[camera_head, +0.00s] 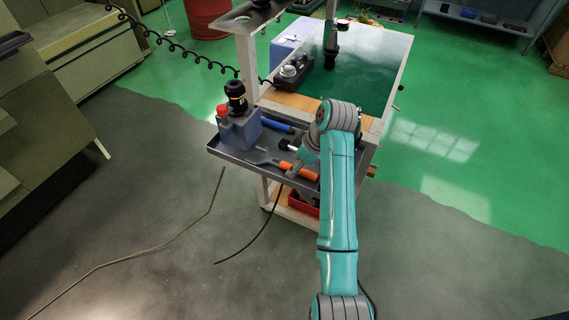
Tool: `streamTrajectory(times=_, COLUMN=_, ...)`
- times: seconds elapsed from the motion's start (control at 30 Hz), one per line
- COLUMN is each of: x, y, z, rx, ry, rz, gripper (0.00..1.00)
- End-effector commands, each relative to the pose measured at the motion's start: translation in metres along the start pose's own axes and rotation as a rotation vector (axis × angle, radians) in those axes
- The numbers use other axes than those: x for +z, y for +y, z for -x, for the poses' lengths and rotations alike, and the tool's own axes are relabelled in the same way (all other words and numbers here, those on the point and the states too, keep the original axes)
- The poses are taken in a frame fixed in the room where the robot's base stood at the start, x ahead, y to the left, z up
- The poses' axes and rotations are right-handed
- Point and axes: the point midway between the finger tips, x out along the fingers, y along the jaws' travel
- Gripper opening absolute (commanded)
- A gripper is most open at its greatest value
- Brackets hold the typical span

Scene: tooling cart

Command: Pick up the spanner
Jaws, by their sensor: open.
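A tool with a flat grey end (262,158) and an orange handle (304,173) lies in the grey tray on the cart. It may be the spanner, but its shape is too small to be sure. My gripper (289,159) is over the right part of the tray, above or beside the orange handle. Its fingers are apart, with nothing seen held between them. My gripper and arm hide part of the tray's right side and part of the handle. I cannot tell whether a finger touches the tool.
A blue-handled tool (277,126) lies at the tray's back. A grey-blue block (240,130) with a red knob and black-yellow top stands at the tray's left. The tray's raised rim (228,158) surrounds them. Behind is a green worktop (372,65).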

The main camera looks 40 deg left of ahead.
Motion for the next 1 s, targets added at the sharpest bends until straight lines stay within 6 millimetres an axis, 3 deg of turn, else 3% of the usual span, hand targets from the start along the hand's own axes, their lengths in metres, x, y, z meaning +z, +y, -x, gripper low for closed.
streamTrajectory(times=1.0, x=0.0066, y=-0.0019, z=-0.0116, rx=0.001, ry=0.000, rz=0.002, gripper=0.54)
